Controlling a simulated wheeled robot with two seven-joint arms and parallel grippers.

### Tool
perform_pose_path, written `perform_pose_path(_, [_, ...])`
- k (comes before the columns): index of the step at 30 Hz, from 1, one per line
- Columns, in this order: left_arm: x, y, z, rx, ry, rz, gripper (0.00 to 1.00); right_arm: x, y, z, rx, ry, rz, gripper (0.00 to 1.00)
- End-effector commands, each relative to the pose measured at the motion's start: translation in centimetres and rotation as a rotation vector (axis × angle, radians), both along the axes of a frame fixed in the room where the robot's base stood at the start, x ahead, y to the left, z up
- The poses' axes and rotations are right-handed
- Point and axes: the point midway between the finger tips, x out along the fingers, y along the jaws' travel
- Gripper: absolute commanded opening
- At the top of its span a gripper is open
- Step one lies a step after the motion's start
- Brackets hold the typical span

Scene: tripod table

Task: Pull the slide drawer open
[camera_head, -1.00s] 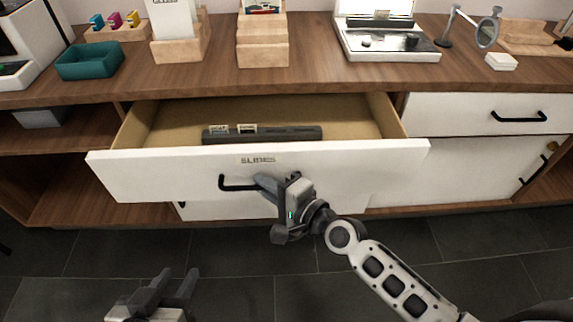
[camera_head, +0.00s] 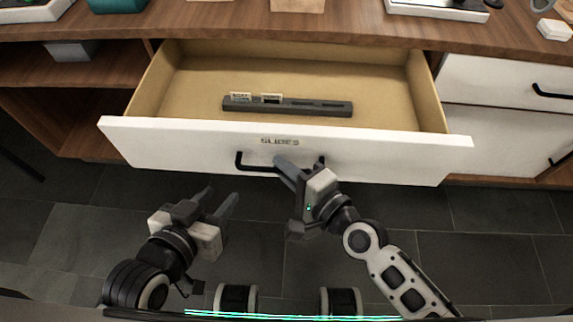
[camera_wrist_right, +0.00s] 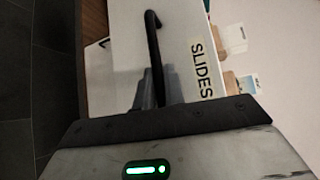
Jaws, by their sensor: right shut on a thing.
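The slide drawer (camera_head: 125,142) is white with a "SLIDES" label (camera_head: 280,141) and stands pulled far out of the counter. Its tan inside is exposed, with a dark slide rack (camera_head: 300,108) in it. My right gripper (camera_head: 284,165) is shut on the black bar handle (camera_head: 239,160) at the drawer's front; the handle also shows in the right wrist view (camera_wrist_right: 153,40). The fingers partly hide the handle. My left gripper (camera_head: 218,200) is open and empty, in front of and below the drawer, apart from it.
The wooden counter top (camera_head: 340,22) runs above the drawer. A teal tray (camera_head: 115,4) is at its back left. A closed white drawer (camera_head: 490,80) is at the right. Open shelves (camera_head: 70,100) are at the left. The dark tiled floor in front is clear.

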Motion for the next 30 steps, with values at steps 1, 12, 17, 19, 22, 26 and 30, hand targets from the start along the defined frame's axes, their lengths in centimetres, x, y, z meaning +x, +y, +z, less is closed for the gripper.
perform_pose_path(1, [0.0, 0.0, 0.0, 0.0, 0.0, -0.001, 0.36, 0.1, -0.2, 0.0, -0.003, -0.002, -0.004, 0.19])
perform_pose_path(12, [0.1, -0.1, 0.1, 0.0, -0.002, -0.002, 0.36, 0.0, -0.1, 0.0, 0.0, 0.0, -0.001, 0.2])
perform_pose_path(17, [0.1, -0.1, 0.0, 0.001, -0.001, -0.004, 0.36, -0.2, -0.2, 0.0, -0.001, 0.001, -0.001, 0.2])
perform_pose_path(19, [0.1, -0.1, -0.1, 0.001, 0.0, -0.004, 0.36, -0.6, -0.6, 0.0, -0.002, 0.001, -0.001, 0.2])
perform_pose_path(22, [0.1, -0.1, -0.2, 0.003, 0.002, -0.005, 0.36, -1.7, -1.7, 0.2, -0.003, 0.002, 0.001, 0.2])
perform_pose_path(26, [0.1, -0.1, -0.4, 0.003, 0.004, -0.006, 0.36, -3.9, -3.7, 0.5, -0.007, 0.002, 0.002, 0.2])
perform_pose_path(30, [0.1, -0.1, -1.1, 0.003, 0.014, -0.008, 0.36, -6.5, -6.1, 1.0, -0.007, 0.002, 0.003, 0.2])
